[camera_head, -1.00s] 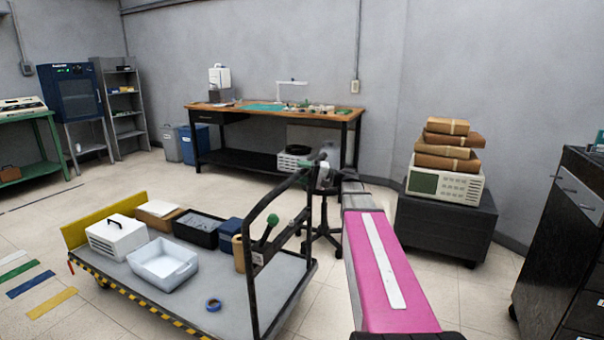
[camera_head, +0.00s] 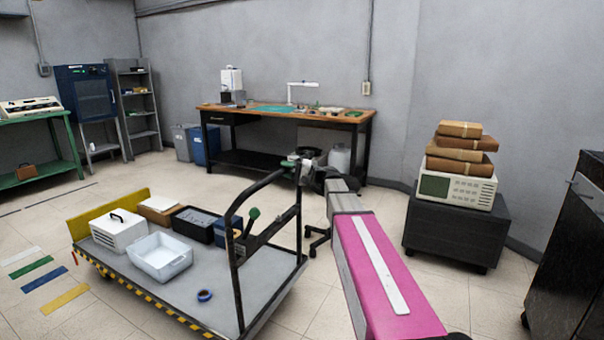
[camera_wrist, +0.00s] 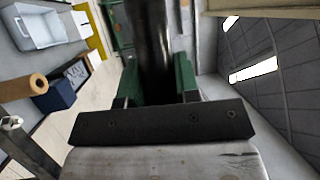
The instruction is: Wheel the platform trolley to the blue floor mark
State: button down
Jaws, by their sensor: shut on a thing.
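The platform trolley (camera_head: 226,291) has a grey deck, a yellow end board (camera_head: 108,214), striped edges and a black push handle (camera_head: 234,265). It stands on the floor to the right of the blue floor mark (camera_head: 45,279), apart from it. My gripper (camera_head: 306,172) is at the top of the handle in the head view. In the wrist view its green fingers (camera_wrist: 155,88) are shut on the black handle bar (camera_wrist: 152,40). The deck carries a white case (camera_head: 118,232), a clear tub (camera_head: 160,257), a dark bin (camera_head: 197,224) and a tape roll (camera_head: 204,295).
White (camera_head: 24,255), green (camera_head: 31,267) and yellow (camera_head: 65,299) floor marks lie beside the blue one. A workbench (camera_head: 290,113) stands at the back wall. A black cabinet (camera_head: 455,236) with an instrument and parcels stands right. Floor behind the trolley's far side is open.

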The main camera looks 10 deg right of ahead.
jog(key=w+a, duration=1.2)
jog(key=a, duration=0.4)
jog(key=shift+a, duration=0.3)
jog(key=shift+w, duration=0.1)
jog(key=c, duration=0.8)
grip_release()
jog(key=shift+c, duration=0.2)
jog(key=v, duration=1.1)
jog(key=shift+a+f, duration=0.1)
